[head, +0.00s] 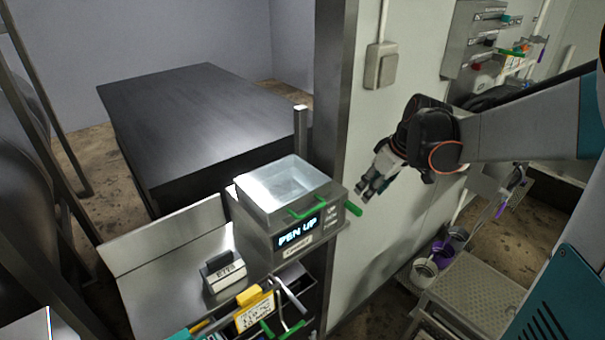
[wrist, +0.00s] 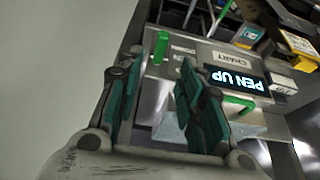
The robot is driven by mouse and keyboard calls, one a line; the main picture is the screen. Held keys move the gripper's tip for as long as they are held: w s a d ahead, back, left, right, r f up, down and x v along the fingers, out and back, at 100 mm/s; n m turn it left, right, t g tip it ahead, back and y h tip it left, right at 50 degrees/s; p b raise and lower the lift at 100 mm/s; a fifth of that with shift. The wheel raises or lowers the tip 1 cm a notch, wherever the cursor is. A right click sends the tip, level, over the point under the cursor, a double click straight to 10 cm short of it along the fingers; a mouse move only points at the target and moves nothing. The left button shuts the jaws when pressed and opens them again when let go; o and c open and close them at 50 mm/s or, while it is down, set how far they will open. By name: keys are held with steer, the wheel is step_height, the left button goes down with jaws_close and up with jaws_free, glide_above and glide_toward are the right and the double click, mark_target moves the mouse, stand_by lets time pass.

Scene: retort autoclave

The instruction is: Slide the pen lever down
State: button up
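The chart recorder (head: 290,215) is a grey metal box with a clear top cover, and its display (head: 298,232) reads "PEN UP". The green pen lever (head: 353,208) sticks out at the box's right end. It also shows in the wrist view (wrist: 160,48), beside small printed labels. My gripper (head: 370,190) is open and empty, above and slightly right of the lever in the head view. In the wrist view, the lever appears in the gap between the fingertips of my gripper (wrist: 163,65). I cannot tell whether they touch it.
A second green handle (head: 306,207) is on the front of the clear cover; it also shows in the wrist view (wrist: 234,106). A white wall (head: 400,140) stands close behind my gripper. A labelled block (head: 224,272) sits on the metal shelf left of the recorder.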

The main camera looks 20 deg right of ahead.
mark_target(356, 207)
steer(key=x, duration=0.9)
steer(key=shift+f, duration=0.1)
steer(key=shift+c, duration=0.6)
jaws_close()
